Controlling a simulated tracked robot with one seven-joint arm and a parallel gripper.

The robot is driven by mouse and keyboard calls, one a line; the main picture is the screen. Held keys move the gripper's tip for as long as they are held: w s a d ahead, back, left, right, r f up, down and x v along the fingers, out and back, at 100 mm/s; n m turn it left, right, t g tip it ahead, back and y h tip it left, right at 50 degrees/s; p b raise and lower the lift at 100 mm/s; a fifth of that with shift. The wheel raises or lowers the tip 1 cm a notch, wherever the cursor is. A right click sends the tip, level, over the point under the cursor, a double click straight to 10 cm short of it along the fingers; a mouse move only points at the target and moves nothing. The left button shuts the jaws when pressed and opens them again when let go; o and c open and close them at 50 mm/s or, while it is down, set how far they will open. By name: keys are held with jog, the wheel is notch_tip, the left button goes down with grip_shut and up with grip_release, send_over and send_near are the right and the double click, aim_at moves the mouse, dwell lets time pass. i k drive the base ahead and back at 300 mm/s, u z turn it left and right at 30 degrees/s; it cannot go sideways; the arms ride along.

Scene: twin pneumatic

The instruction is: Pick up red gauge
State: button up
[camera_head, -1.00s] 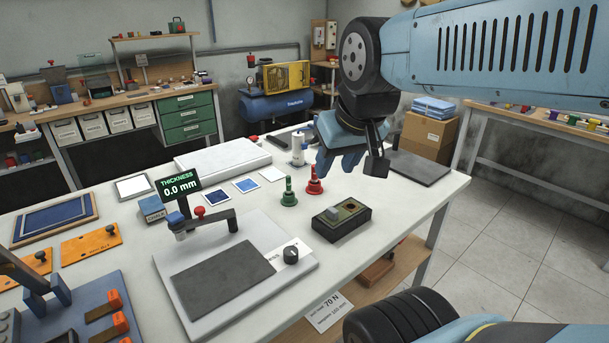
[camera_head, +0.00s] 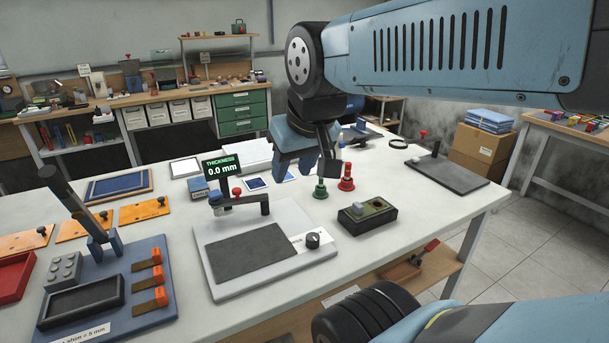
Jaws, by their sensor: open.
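The red gauge (camera_head: 346,179) stands upright on the white table, a small red piece with a wide base and a narrow top. A green gauge (camera_head: 320,189) of like shape stands just left of it and a little nearer. My gripper (camera_head: 299,172) hangs over the table, up and to the left of the red gauge in the picture. Its blue fingers are open, with nothing seen between them. It does not appear to touch either gauge. How far it is in depth from the gauges is hard to tell.
A black block with a recess (camera_head: 367,217) lies in front of the gauges. The thickness tester (camera_head: 265,243) with its dark pad and display reading 0.0 mm stands to the left. A dark plate (camera_head: 449,175) lies at the right. Table space between the red gauge and that plate is clear.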

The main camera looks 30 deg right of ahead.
aim_at(348, 166)
jog(key=u, duration=1.15)
jog(key=k, duration=1.75)
jog(key=z, duration=1.15)
jog(key=i, duration=1)
jog(key=z, duration=0.05)
